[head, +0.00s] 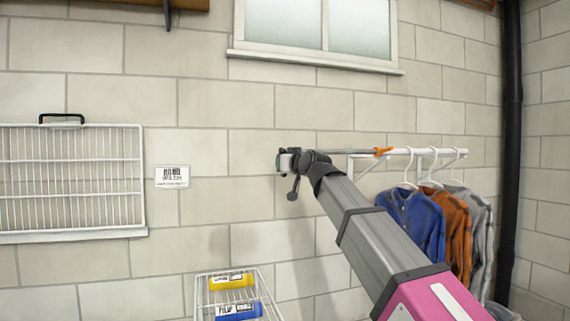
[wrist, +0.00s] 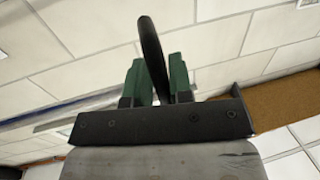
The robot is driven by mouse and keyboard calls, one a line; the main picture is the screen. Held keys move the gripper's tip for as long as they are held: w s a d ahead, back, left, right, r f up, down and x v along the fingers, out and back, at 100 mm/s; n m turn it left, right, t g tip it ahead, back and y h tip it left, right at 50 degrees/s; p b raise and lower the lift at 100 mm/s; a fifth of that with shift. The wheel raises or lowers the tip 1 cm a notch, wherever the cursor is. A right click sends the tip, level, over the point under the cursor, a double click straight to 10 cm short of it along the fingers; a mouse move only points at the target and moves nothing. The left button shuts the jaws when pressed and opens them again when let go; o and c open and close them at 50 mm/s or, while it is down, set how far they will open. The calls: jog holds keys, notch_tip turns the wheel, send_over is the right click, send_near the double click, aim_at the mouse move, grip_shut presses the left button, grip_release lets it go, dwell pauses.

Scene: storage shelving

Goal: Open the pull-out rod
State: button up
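The pull-out rod (head: 345,153) is a thin silver rod. In the head view it runs left from the white wall rail (head: 405,151) to my gripper (head: 287,161), which covers its left end. In the wrist view a black ring (wrist: 152,45), seen nearly edge-on, stands between the two green fingertips of my gripper (wrist: 156,80). The fingers are closed against it from both sides. In the head view I cannot make out the ring apart from the dark gripper.
Blue (head: 415,220), orange (head: 457,215) and grey (head: 480,220) shirts hang from the rail. An orange piece (head: 382,151) sits near its left end. A white wire rack (head: 70,175) is on the left wall. A wire basket (head: 205,295) holds yellow and blue packs below. A dark pipe (head: 512,120) stands right.

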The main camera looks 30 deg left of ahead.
jog(key=shift+o, duration=1.3)
jog(key=shift+d, duration=0.1)
jog(key=v, duration=1)
jog(key=shift+s+d, duration=0.2)
jog(key=shift+d, duration=0.1)
